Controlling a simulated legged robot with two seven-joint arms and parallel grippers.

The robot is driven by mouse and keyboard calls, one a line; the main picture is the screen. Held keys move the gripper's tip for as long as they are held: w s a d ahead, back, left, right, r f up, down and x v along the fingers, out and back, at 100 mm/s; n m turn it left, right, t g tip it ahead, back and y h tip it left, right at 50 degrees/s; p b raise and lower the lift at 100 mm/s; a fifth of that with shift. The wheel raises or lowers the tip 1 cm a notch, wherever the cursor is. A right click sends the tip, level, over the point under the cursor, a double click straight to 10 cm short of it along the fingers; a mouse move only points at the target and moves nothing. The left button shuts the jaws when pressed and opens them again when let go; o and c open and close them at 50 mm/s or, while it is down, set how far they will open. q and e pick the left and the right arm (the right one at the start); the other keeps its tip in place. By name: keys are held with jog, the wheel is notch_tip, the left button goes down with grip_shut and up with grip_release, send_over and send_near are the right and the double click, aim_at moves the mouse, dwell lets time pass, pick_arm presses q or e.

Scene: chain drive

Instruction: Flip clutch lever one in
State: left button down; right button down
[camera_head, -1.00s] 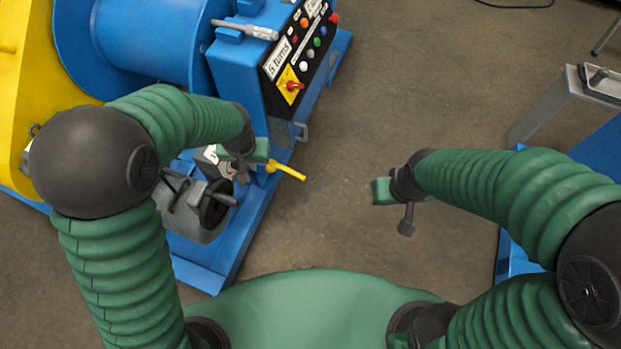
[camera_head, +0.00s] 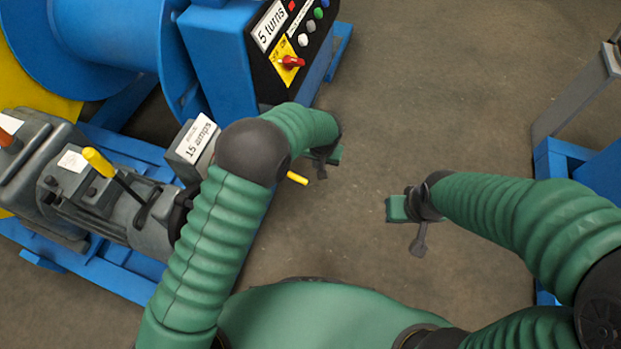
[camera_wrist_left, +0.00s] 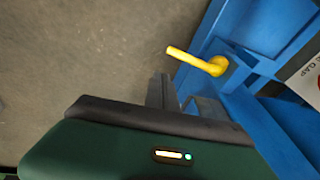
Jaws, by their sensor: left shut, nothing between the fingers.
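A yellow handle (camera_head: 298,178) juts out past my left forearm in the head view. In the left wrist view the yellow handle (camera_wrist_left: 190,58) sits on the blue frame, just beyond the fingertips and apart from them. Another lever with a yellow grip (camera_head: 98,162) on a black rod rises from the grey machine at left. I cannot tell which of them is clutch lever one. My left gripper (camera_head: 321,172) is shut and empty; its fingers (camera_wrist_left: 163,82) also show in the wrist view. My right gripper (camera_head: 418,248) hangs over bare floor; its jaw state is unclear.
A control panel (camera_head: 290,62) with a red switch and a "5 turns" label stands behind my left arm. A "15 amps" box (camera_head: 196,140) is beside my left elbow. A blue drum (camera_head: 115,35) is behind.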

pick_arm(q)
jog(key=b, duration=0.7)
send_near(309, 184)
jog(key=w+x, duration=0.1)
jog(key=x, duration=0.5)
jog(key=shift+f, duration=0.15)
jog(key=shift+a, duration=0.1)
jog(key=shift+f, duration=0.1)
